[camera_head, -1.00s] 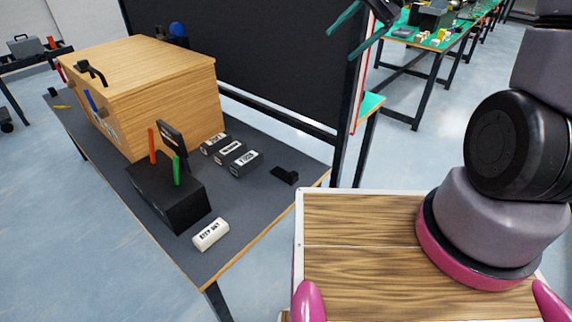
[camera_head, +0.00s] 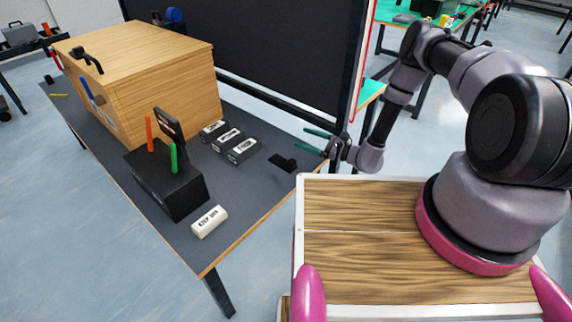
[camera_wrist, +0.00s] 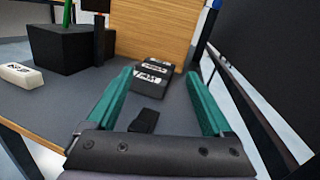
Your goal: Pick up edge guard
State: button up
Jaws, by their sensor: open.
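A small black angled piece (camera_head: 284,162), which I take to be the edge guard, lies on the dark grey table top near its right edge. In the wrist view the black piece (camera_wrist: 144,121) shows low in the picture between the teal fingers, partly hidden by the gripper's body. My gripper (camera_head: 303,138) is open and empty, at the table's right edge, above and a little to the right of the piece. In the wrist view the gripper (camera_wrist: 159,74) points across the table toward three dark labelled blocks.
Three dark labelled blocks (camera_head: 228,140) stand in a row beside the wooden cabinet (camera_head: 180,90). A black box (camera_head: 180,190) with upright red and green sticks and a white labelled block (camera_head: 209,222) are nearer. A dark panel (camera_head: 270,60) rises behind the table.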

aim_at(290, 166)
jog(key=s+d+f+m+t+h, duration=0.1)
jog(key=s+f+m+t+h, duration=0.25)
jog(key=f, duration=0.75)
jog(key=shift+m+y, duration=0.25)
jog(key=shift+m, duration=0.2)
jog(key=x, duration=0.4)
jog(key=shift+s+a+f, duration=0.15)
jog(key=shift+a+f, duration=0.15)
jog(key=x, duration=0.5)
jog(key=shift+w+f, duration=0.3)
jog(key=shift+w, duration=0.1)
jog(key=shift+c, duration=0.3)
grip_shut()
jog(key=shift+r, duration=0.1)
